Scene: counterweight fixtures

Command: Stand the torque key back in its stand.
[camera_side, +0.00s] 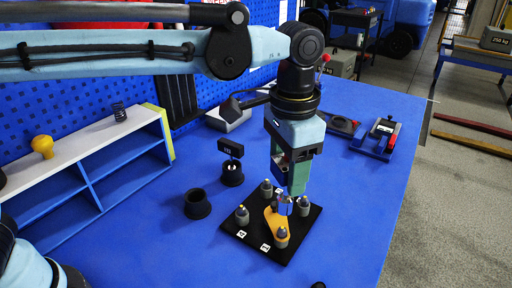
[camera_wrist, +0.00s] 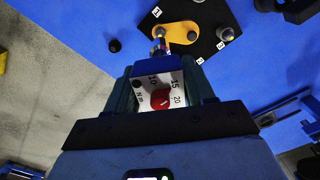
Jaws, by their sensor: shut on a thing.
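My gripper (camera_side: 292,186) points down over the black plate and is shut on the torque key. In the wrist view the key's white dial face (camera_wrist: 158,92), with numbers and a red centre, sits between the fingers. Its metal lower end (camera_side: 286,206) shows below the fingers, over the yellow link piece (camera_side: 271,220); I cannot tell whether it touches a post there. An empty black round holder (camera_side: 198,205) stands left of the plate.
The black plate (camera_side: 252,247) carries several grey posts with yellow tips and white number tags. A white and blue shelf (camera_side: 95,150) with a yellow knob (camera_side: 42,146) stands at left. Dark blue devices (camera_side: 377,139) lie at back right.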

